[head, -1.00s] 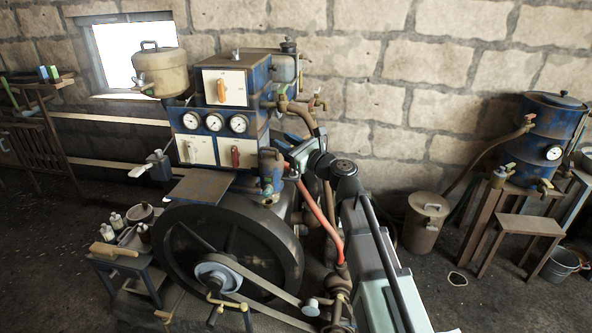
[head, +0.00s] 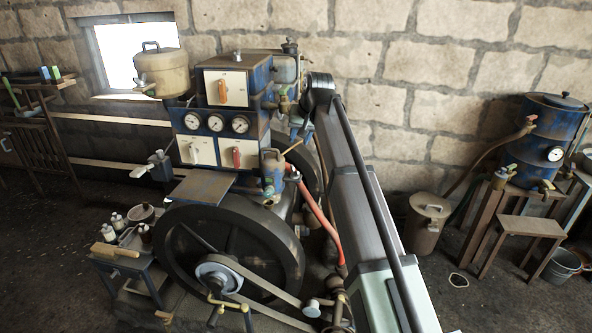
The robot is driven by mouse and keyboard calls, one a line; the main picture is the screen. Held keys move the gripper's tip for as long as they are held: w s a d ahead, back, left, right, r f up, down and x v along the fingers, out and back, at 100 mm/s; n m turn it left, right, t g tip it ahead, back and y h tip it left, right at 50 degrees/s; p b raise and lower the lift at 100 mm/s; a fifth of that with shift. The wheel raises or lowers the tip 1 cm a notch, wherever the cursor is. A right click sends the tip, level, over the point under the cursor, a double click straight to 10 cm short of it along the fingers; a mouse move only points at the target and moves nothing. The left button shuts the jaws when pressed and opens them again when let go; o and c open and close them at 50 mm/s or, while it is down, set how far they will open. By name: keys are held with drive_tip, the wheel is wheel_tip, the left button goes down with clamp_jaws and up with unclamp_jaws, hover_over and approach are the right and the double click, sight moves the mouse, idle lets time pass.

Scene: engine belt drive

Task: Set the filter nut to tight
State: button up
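I cannot pick out the filter nut for certain at this size. A blue canister with metal fittings (head: 272,172) stands on the right side of the engine, beside the red hose, and I cannot tell whether it is the filter. The engine (head: 205,187) has a large dark flywheel and a belt at its front. My arm (head: 365,215) rises from the bottom right to a dark joint beside the upper right of the engine.
A control box with an orange lever (head: 222,92), three gauges (head: 214,123) and two lower lever panels stand on the engine. A red hose (head: 321,213) runs down beside my arm. A small table with bottles (head: 117,222) stands at left. A blue drum (head: 545,140) stands far right.

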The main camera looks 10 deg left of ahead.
sight(295, 172)
drive_tip(key=w+f+n, duration=0.1)
drive_tip(key=f, duration=0.3)
drive_tip(key=w+a+f+n, duration=0.1)
drive_tip(key=f+n, duration=0.1)
drive_tip(key=f, duration=0.3)
drive_tip(key=f+n, duration=0.2)
drive_tip(key=f, duration=0.2)
drive_tip(key=shift+w+a+f+g+h, duration=0.3)
drive_tip(key=shift+w+a+f+g, duration=0.05)
drive_tip(key=shift+w+a+g, duration=0.05)
clamp_jaws()
